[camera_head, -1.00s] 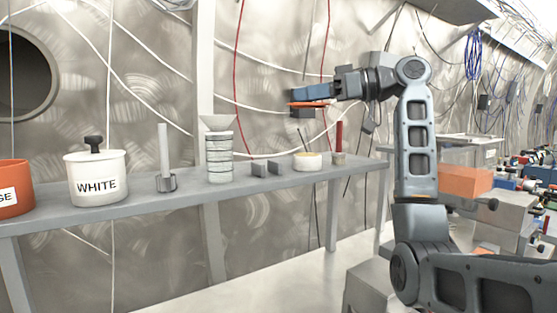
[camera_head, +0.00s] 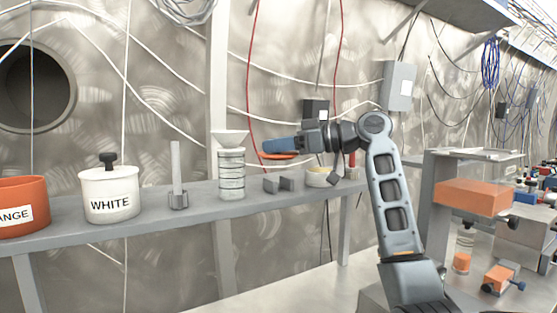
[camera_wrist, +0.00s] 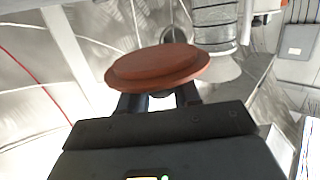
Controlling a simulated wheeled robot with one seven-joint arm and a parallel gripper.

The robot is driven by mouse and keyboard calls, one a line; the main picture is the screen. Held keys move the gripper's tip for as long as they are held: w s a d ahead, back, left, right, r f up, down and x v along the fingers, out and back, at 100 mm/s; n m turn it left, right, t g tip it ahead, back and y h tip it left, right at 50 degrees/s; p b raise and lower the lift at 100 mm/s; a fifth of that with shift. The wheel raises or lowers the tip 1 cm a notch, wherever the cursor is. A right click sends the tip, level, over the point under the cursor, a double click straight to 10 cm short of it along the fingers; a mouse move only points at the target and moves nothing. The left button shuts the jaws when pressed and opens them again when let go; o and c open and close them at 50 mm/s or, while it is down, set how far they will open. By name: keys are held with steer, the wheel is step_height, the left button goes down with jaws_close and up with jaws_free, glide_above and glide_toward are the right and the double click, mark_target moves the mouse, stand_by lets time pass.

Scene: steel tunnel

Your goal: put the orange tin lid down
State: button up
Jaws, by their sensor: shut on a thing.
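The orange tin lid (camera_head: 280,156) is a flat round disc held in my gripper (camera_head: 270,146), roughly level. It is above the back of the grey shelf (camera_head: 60,232), right of the funnel-topped jar and behind the grey blocks; I see no contact with the shelf. In the wrist view the orange lid (camera_wrist: 157,66) fills the top middle, its raised step showing, and the gripper's dark fingers (camera_wrist: 158,102) are shut on its near edge. The orange tin (camera_head: 22,200), labelled "...ANGE", stands open at the far left of the shelf; its inside is mostly hidden.
On the shelf stand a lidded white tin (camera_head: 110,195), a grey rod in a holder (camera_head: 177,175), a striped jar with a funnel (camera_head: 231,172), two small grey blocks (camera_head: 279,184) and a pale dish (camera_head: 318,179). Bare shelf shows between them. An orange block (camera_head: 472,196) is at right.

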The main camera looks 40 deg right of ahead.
step_height(320, 180, down, 4)
steer(key=shift+r+p, duration=0.15)
steer(key=shift+p, duration=0.2)
steer(key=shift+f+b, duration=0.5)
steer(key=shift+f, duration=0.1)
steer(key=o, duration=1)
steer(key=shift+r, duration=0.1)
steer(key=shift+o, duration=0.2)
steer(key=shift+r+p, duration=0.25)
steer(key=shift+p, duration=0.05)
steer(key=b+v, duration=0.2)
steer(key=v, duration=1)
steer(key=shift+r, duration=0.2)
